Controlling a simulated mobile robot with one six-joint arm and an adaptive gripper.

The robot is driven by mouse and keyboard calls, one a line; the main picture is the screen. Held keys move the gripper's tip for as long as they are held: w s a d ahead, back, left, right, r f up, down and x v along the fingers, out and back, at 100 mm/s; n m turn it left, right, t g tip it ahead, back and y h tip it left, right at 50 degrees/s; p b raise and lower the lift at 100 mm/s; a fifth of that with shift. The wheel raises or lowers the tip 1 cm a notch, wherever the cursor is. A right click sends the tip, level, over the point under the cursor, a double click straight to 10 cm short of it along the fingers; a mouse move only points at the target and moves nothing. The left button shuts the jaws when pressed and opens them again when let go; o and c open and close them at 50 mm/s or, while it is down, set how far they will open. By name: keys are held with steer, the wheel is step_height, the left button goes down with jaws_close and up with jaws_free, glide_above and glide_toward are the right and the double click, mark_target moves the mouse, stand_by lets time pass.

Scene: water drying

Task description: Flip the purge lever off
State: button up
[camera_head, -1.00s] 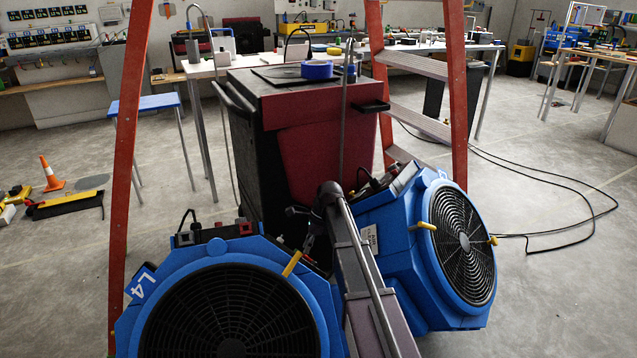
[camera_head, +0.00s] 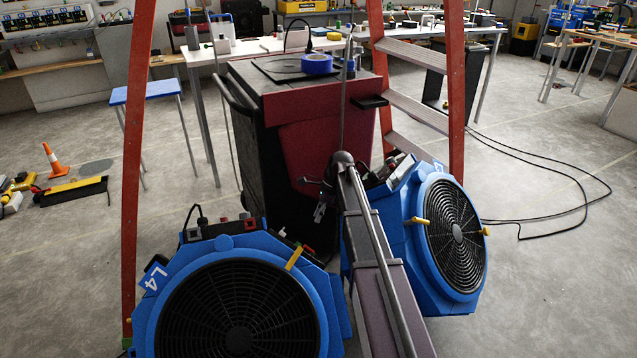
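Two blue blowers stand in front of me. The left blower (camera_head: 160,290), marked L4, faces me with its black grille and has a yellow handle. Behind its top edge are small red and grey fittings (camera_head: 221,227) and a small red part (camera_head: 308,251). The right blower (camera_head: 395,240) is turned to the right, and its top fittings are partly hidden by my arm. I cannot tell which part is the purge lever. My gripper (camera_head: 320,211) is small and dark, pointing down in front of the red and black cabinet, above and behind the gap between the blowers. Its finger opening is unclear.
The cabinet (camera_head: 320,140) stands close behind, with blue tape (camera_head: 317,64) on top. Red ladder rails (camera_head: 138,120) flank the blowers. A black cable (camera_head: 560,214) lies on the floor at right. A cone (camera_head: 54,161) stands at left.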

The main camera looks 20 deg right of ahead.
steer(key=s+a+r+n+h+p, duration=0.1)
steer(key=s+r+n+p, duration=0.4)
steer(key=r+p, duration=0.4)
steer(key=s+a+r+n+h+p, duration=0.1)
steer(key=s+a+r+n+p, duration=0.1)
steer(key=s+r+n+p, duration=0.3)
step_height(320, 180, up, 4)
steer(key=s+p, duration=0.1)
steer(key=p, duration=0.4)
steer(key=shift+s+r, duration=0.25)
steer(key=shift+s, duration=0.05)
steer(key=shift+s, duration=0.1)
stand_by(0.5)
steer(key=s+a+n+t+h, duration=0.1)
steer(key=s+n+h, duration=0.1)
steer(key=s+n, duration=0.8)
steer(key=shift+s+a+f+h, duration=0.15)
steer(key=shift+s+f+h, duration=0.2)
steer(key=shift+s, duration=0.65)
steer(key=shift+r, duration=0.1)
